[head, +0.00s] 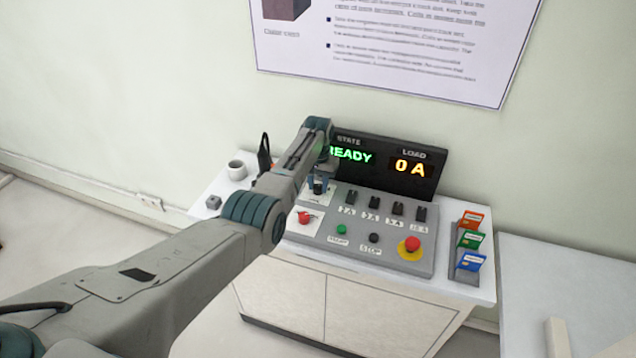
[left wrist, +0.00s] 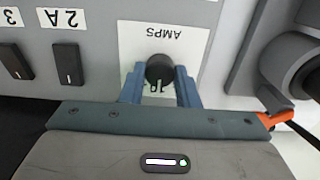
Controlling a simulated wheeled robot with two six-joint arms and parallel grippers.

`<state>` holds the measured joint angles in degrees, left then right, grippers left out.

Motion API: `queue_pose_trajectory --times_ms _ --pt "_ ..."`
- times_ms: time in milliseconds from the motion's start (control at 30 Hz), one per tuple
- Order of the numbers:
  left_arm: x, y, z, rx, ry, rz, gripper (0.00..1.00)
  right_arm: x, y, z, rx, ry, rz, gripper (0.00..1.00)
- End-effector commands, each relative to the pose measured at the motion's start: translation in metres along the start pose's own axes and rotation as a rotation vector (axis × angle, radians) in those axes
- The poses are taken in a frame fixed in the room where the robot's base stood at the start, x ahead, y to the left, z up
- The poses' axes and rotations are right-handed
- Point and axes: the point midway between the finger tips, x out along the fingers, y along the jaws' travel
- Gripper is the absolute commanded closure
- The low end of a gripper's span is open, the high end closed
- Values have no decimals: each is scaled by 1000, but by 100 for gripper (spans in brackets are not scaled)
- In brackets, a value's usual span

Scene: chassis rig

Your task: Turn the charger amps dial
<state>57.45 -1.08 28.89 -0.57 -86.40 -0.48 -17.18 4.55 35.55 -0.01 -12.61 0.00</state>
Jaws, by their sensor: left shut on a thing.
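The amps dial is a round black knob on a white plate marked AMPS. It shows at the centre of the left wrist view (left wrist: 160,68) and small below my wrist in the head view (head: 318,188). My left gripper (left wrist: 160,76) is shut on the dial, with one blue finger on each side of it. In the head view the gripper (head: 319,180) points down at the grey control panel (head: 330,238). A number, seemingly 10, shows upside down by the knob; other scale marks are hidden. My right gripper is in neither view.
The display (head: 400,165) reads READY and 0 A. Several black switches (head: 374,202) labelled in amps stand right of the dial. A red knob (head: 304,217), green button (head: 342,230), black button (head: 374,238) and red stop button (head: 412,243) are nearer. Coloured cards (head: 470,240) stand right.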

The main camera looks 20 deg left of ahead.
Motion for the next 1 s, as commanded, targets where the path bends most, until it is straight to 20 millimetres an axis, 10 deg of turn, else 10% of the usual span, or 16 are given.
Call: queue_pose_trajectory --times_ms 433,467,567,1000 --pt "-1 0 -1 10 3 0 94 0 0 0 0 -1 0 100" --pt "-1 0 -1 10 3 0 68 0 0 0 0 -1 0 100" --pt "-1 0 -1 10 3 0 50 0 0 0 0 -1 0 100" --pt "-12 0 -1 9 4 0 50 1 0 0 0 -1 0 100"
